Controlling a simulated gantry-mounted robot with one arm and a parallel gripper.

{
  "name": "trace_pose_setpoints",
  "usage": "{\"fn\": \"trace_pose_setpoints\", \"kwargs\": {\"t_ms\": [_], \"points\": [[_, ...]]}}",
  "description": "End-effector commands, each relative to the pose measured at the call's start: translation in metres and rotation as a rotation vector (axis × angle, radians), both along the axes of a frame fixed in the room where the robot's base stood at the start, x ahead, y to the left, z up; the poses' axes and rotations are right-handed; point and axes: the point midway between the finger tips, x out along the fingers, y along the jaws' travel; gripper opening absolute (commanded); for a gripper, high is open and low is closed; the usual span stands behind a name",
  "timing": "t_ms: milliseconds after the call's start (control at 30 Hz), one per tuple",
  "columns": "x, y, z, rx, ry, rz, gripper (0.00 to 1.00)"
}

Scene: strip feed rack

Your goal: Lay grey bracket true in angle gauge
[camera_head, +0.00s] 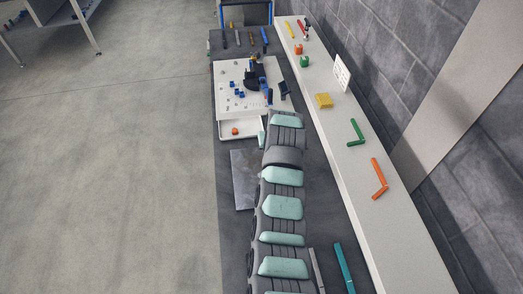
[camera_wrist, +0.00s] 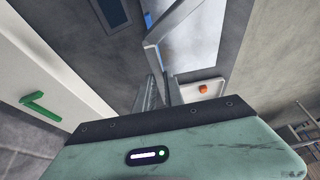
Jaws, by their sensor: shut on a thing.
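My gripper (camera_wrist: 164,90) shows in the wrist view with its two fingers close together. It is shut on the grey bracket (camera_wrist: 154,52), a bent bar whose one arm runs up and to the right from the bend. The bracket's lower end is between the fingers. I cannot tell for sure which thing is the angle gauge. A dark-framed piece (camera_wrist: 110,13) lies beyond the bracket at the upper left of the wrist view, cut by the edge.
A flat grey plate (camera_head: 243,180) lies left of my arm. Beyond it are a pale tray (camera_head: 252,136) with an orange piece and a white board (camera_head: 228,78) with blue parts. A white shelf (camera_head: 345,165) at the right bears green (camera_head: 356,132) and orange (camera_head: 380,179) brackets.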

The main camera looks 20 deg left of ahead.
Motion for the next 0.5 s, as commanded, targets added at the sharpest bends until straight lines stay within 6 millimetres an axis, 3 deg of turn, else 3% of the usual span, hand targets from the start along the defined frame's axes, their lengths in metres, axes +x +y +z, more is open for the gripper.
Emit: {"fn": "trace_pose_setpoints", "kwargs": {"t_ms": [200, 500], "points": [[0.007, 0.036, -0.027, -0.003, 0.001, 0.045, 0.00], [0.008, 0.049, -0.049, 0.000, -0.002, -0.004, 0.00]]}}
